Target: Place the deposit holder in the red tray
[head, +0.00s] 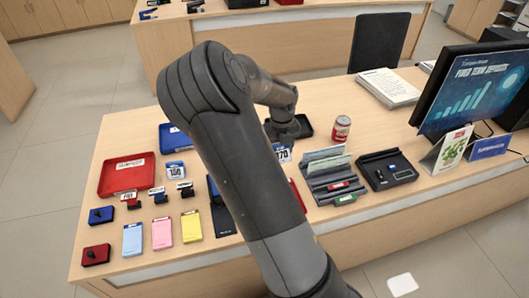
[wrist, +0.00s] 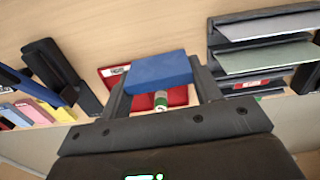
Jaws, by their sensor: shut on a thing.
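My gripper (wrist: 160,88) is shut on a blue block-like holder (wrist: 160,69), which sits between its two fingers in the wrist view. In the head view the blue holder (head: 282,154) shows a white face with large digits, beside my arm and above the counter. My gripper (head: 284,130) is partly hidden there by my own arm. The red tray (head: 126,182) lies flat at the left of the counter, with a white label at its back. It is well to the left of my gripper and no object shows in it. Whether the held piece is named the deposit holder cannot be read.
A similar blue-and-white block (head: 175,171), small stamps and a blue tray (head: 172,137) are near the red tray. A slip rack (head: 331,180) stands right of my arm, with a can (head: 341,129) behind. A red item (wrist: 115,73) lies below my gripper.

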